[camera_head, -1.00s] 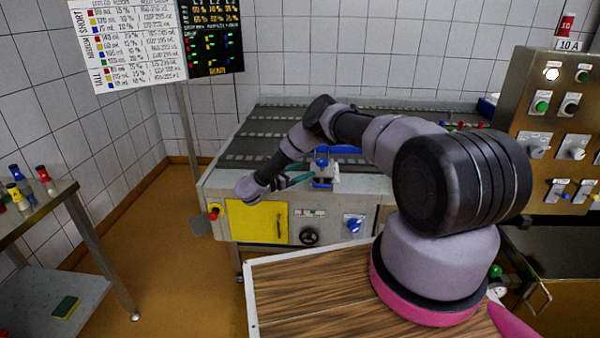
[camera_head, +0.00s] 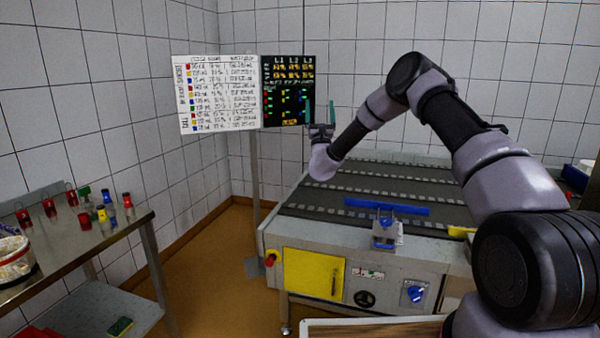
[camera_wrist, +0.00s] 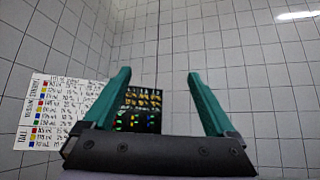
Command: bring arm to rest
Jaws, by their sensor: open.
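My gripper (camera_head: 320,115) is raised above the left end of the conveyor machine, in front of the wall boards in the head view. In the wrist view my gripper (camera_wrist: 160,85) has its two green fingers spread wide, with nothing between them but the wall and the dark board behind. My arm bends up from the lower right and down to the wrist, clear of the machine.
The conveyor machine (camera_head: 310,245) carries a blue bar (camera_head: 387,206) and a small blue-and-grey device (camera_head: 386,232) at its front edge. A steel table (camera_head: 100,250) with several coloured bottles stands at left. A white chart (camera_head: 215,95) and black board (camera_head: 289,90) hang behind.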

